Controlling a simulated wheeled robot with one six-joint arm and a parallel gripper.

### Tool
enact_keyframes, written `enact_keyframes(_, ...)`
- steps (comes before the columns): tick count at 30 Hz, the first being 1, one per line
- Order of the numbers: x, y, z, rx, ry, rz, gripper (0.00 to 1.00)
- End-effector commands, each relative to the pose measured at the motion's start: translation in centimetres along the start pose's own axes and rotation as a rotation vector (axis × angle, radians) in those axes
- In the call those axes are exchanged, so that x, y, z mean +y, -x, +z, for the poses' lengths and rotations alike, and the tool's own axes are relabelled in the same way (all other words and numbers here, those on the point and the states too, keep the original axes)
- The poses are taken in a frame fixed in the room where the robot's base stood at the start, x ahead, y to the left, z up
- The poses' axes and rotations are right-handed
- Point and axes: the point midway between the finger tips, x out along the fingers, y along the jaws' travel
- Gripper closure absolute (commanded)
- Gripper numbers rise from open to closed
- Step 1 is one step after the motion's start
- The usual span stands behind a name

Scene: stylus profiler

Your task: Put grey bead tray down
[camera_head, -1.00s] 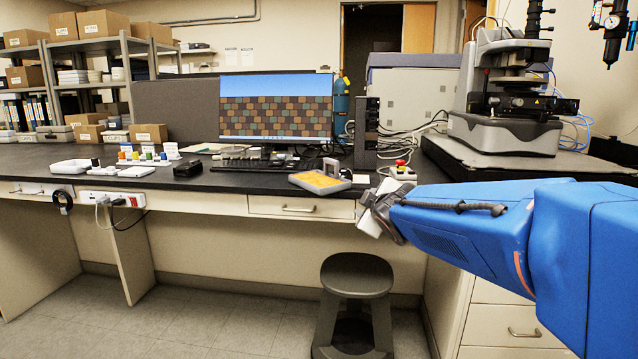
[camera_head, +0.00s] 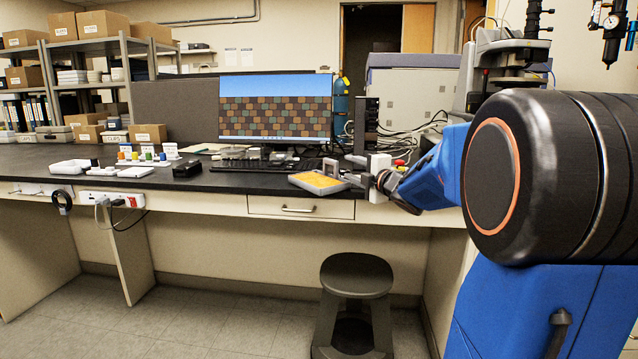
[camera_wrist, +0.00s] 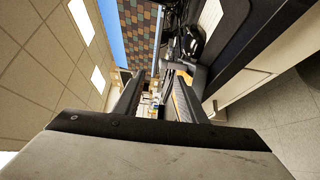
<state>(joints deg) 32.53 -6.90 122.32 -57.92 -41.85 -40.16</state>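A grey tray (camera_head: 318,183) with a flat orange-yellow filling lies on the black desk near its front edge, left of my gripper in the head view. An upright grey piece (camera_head: 331,167) stands at its back right; I cannot tell if it is part of the tray. My gripper (camera_head: 358,180) points left, close to the tray's right side. In the wrist view my gripper (camera_wrist: 154,82) has its two fingers apart, with background showing between them. The orange filling (camera_wrist: 181,100) shows beside the right finger, which partly hides it. Touching cannot be told.
A monitor (camera_head: 275,105) and keyboard (camera_head: 262,165) stand behind the tray. A dark box (camera_head: 187,168), white trays (camera_head: 70,167) and small coloured bottles lie farther left. A stool (camera_head: 356,276) stands below the desk. Bare desk (camera_head: 240,182) lies left of the tray.

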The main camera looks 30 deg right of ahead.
Motion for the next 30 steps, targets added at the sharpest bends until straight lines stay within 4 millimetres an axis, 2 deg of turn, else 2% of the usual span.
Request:
enact_keyframes(3,-0.1,-2.3,-0.1,0.001,-0.003,-0.001,0.62)
enact_keyframes(9,-0.1,-5.4,0.0,0.000,-0.002,-0.001,0.62)
enact_keyframes(12,-0.1,-6.4,0.0,0.000,-0.001,-0.001,0.62)
enact_keyframes(20,-0.2,-7.5,0.0,0.000,-0.002,-0.001,0.62)
enact_keyframes(30,-0.9,-11.6,0.1,-0.001,-0.002,-0.001,0.62)
